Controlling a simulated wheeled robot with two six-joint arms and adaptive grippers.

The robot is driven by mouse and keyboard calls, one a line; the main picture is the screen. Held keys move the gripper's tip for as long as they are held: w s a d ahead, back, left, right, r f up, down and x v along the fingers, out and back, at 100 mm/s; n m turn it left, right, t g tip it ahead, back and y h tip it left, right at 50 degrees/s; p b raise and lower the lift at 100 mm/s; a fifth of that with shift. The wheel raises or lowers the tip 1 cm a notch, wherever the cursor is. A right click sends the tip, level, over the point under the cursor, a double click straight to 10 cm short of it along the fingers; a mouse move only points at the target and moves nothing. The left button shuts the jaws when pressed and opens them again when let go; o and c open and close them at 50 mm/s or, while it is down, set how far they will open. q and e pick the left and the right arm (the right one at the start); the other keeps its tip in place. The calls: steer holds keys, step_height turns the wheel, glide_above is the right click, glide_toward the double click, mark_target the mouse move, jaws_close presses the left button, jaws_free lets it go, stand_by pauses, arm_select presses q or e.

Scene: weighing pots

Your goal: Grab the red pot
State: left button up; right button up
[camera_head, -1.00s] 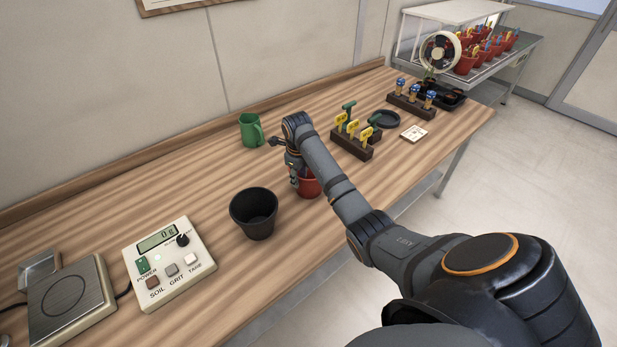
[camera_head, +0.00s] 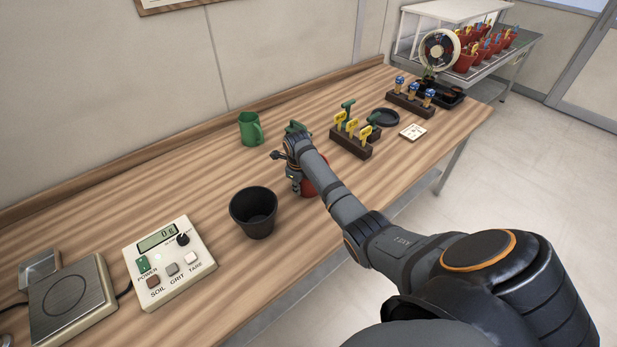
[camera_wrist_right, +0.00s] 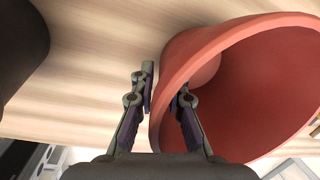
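The red pot (camera_head: 309,187) stands on the wooden bench, partly hidden behind my right arm in the head view. In the right wrist view the pot (camera_wrist_right: 255,85) fills the right side, with its mouth towards the camera. My right gripper (camera_head: 296,187) is at the pot's rim. In the wrist view the fingers (camera_wrist_right: 166,95) are apart, one outside the pot's wall and one inside its mouth. A small gap seems to show between the outer finger and the wall. My left gripper is not in view.
A black pot (camera_head: 254,213) stands just left of the red pot. The control box (camera_head: 170,262) and scale (camera_head: 70,300) are at the left. A label rack (camera_head: 351,143) stands to the right. Bare bench lies between.

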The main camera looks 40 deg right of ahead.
jaws_close()
step_height(320, 180, up, 10)
steer(key=shift+b, duration=0.3)
